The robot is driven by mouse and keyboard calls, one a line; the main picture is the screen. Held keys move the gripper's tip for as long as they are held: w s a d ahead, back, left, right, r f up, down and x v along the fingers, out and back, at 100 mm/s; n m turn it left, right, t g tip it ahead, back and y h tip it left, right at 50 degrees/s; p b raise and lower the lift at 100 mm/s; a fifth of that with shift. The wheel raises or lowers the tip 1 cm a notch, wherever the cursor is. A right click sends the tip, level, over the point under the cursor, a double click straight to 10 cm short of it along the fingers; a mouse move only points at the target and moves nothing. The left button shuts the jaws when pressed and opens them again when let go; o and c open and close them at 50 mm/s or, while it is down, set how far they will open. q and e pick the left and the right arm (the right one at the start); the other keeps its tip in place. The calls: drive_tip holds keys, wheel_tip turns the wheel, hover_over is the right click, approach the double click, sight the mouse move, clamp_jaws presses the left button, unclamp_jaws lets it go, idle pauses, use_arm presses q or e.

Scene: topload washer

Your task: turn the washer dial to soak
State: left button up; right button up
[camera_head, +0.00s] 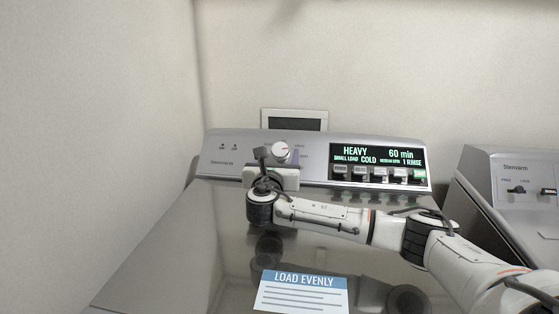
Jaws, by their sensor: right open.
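The washer (165,238) has a raised control panel at its back. The white dial (280,149) with a red mark sits on the left half of that panel. The panel's display (376,157) reads HEAVY, 60 min, SMALL LOAD, COLD, 1 RINSE. My right gripper (278,160) is open in front of the panel, just below the dial. A dark finger shows left of the dial and a greyish one to its right. Contact between the fingers and the dial cannot be told. The labels around the dial are too small to read. My left gripper is not in view.
Several buttons (376,174) lie under the display. A LOAD EVENLY label (302,292) is on the glossy lid. A second appliance (512,178) stands to the right, across a narrow gap. A wall panel (294,119) is behind the washer. The lid's left side is clear.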

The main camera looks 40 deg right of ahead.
sight(279, 153)
drive_tip(key=b+x, duration=0.2)
drive_tip(key=x, duration=0.1)
drive_tip(key=shift+w+d, duration=0.15)
drive_tip(key=shift+d, duration=0.05)
drive_tip(key=shift+w+d, duration=0.2)
drive_tip(key=shift+d, duration=0.05)
drive_tip(key=c, duration=1.1)
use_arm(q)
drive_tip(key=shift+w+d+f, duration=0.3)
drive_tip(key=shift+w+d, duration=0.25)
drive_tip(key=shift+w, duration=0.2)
use_arm(e)
drive_tip(key=shift+o, duration=0.2)
